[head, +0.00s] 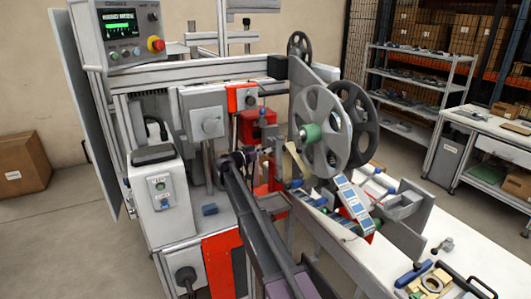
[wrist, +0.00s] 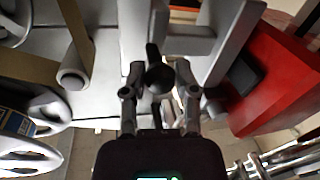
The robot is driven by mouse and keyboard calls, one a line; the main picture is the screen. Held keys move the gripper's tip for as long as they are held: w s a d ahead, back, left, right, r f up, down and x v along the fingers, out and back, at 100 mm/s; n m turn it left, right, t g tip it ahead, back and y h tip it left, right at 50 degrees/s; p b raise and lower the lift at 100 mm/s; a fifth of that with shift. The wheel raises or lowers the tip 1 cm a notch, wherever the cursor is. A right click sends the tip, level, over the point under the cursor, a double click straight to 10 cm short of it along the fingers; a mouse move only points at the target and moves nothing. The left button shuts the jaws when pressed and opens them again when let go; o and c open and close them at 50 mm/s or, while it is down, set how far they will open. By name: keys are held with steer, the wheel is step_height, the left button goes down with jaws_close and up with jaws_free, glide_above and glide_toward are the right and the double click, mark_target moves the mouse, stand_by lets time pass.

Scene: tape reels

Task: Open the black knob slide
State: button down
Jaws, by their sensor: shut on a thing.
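The black knob (wrist: 158,76) is in the middle of the wrist view, a dark rounded grip with a short stem pointing up the picture, in front of grey metal bars. My gripper (wrist: 159,88) has one finger on each side of the knob and is shut on it. In the head view my gripper (head: 264,157) is inside the machine, left of the large reels and below the red box. The knob is too small and covered to make out there. How far the slide is open cannot be told.
A grey reel (head: 320,128) with a green hub stands just right of my gripper. A red box (head: 252,126) is close above it and also shows at the right of the wrist view (wrist: 282,82). A control panel (head: 130,35) is at upper left. Clearance around my gripper is tight.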

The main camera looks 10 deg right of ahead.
steer(key=w, duration=0.1)
steer(key=w+a, duration=0.1)
steer(key=w, duration=0.3)
steer(key=shift+w+a, duration=0.25)
steer(key=shift+a, duration=0.1)
steer(key=shift+c, duration=1.9)
jaws_free()
steer(key=shift+a, duration=0.1)
steer(key=v, duration=0.7)
steer(key=shift+s+a, duration=0.1)
steer(key=shift+s, duration=0.05)
